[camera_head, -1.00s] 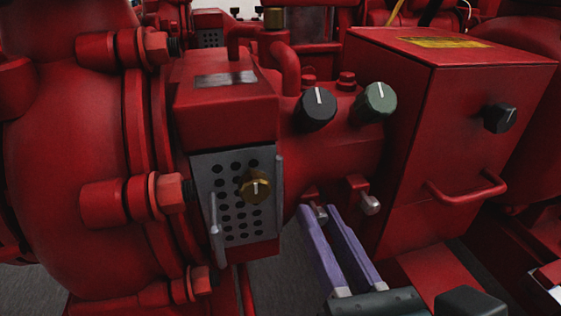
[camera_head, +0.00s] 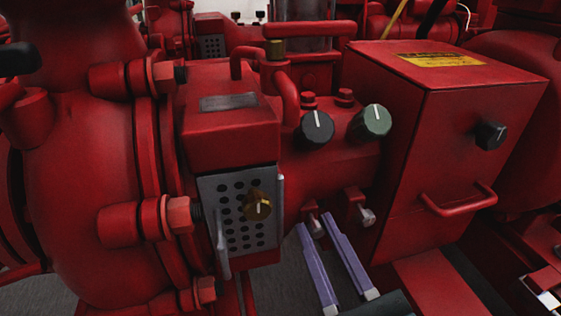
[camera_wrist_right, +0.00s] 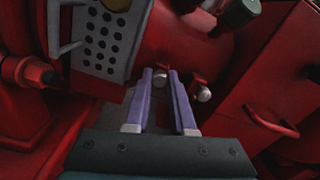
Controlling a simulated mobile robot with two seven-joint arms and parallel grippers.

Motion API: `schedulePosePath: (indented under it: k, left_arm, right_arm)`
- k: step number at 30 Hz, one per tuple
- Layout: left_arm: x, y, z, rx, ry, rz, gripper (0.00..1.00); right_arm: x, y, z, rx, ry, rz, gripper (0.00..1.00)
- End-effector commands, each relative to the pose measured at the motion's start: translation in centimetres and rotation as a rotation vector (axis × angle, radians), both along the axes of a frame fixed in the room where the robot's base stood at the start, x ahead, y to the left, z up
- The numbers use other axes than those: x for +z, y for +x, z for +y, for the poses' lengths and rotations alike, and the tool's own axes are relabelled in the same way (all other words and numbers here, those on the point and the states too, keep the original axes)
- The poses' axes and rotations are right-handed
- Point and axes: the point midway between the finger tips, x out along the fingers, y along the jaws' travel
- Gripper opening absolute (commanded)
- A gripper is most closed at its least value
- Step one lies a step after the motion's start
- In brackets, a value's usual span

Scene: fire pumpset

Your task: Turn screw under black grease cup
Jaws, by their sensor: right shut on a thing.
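The black grease cup (camera_head: 315,129) sits on the red pump housing, with a white line on its face. Below it, a small silver screw (camera_head: 316,227) sticks out of a red fitting. My right gripper (camera_head: 315,223) comes from below, its two purple fingers on either side of this screw and shut on it. The fingers partly hide the screw. In the right wrist view the gripper (camera_wrist_right: 160,73) points up toward the housing, its tips at the screw. My left gripper is not in view.
A dark green cup (camera_head: 371,122) sits right of the black one, with a second silver screw (camera_head: 367,217) below it, close to my right finger. A red box with a handle (camera_head: 458,204) stands at right. A perforated grey plate with a brass knob (camera_head: 257,207) is at left.

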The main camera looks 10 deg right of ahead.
Motion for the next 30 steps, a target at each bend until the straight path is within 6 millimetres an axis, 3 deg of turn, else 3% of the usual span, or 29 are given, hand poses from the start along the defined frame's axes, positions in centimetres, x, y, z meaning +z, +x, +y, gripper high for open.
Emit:
schedulePosePath:
  k: [30]
  left_arm:
    - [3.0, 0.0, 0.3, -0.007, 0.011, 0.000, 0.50]
  right_arm:
    - [-0.1, 0.0, 0.0, 0.002, -0.948, -0.029, 0.00]
